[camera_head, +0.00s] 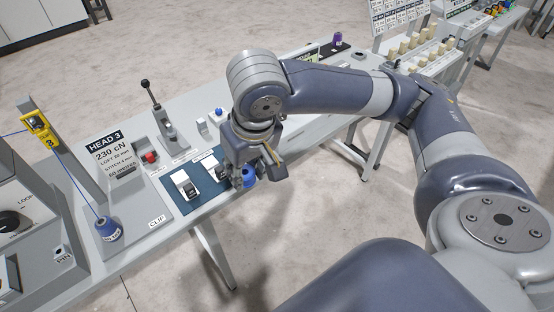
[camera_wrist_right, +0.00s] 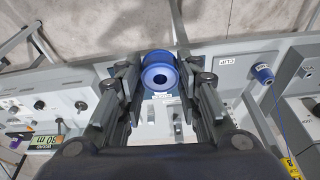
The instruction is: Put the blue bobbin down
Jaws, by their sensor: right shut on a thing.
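The blue bobbin (camera_head: 249,176) is between the fingers of my right gripper (camera_head: 255,170), at the front edge of the bench. In the right wrist view the bobbin (camera_wrist_right: 160,72) shows its round end and hollow centre, with a finger of my right gripper (camera_wrist_right: 158,78) on either side. The gripper is shut on it. The bobbin appears beside the right end of a dark blue mat (camera_head: 205,204); I cannot tell whether it touches anything below. My left gripper is not in view.
White-topped blocks (camera_head: 184,184) stand on the mat. A lever (camera_head: 156,104) and a red button (camera_head: 151,157) stand behind. A blue cone of thread (camera_head: 108,228) stands left, its thread running to a yellow guide (camera_head: 40,128). Open floor lies in front of the bench.

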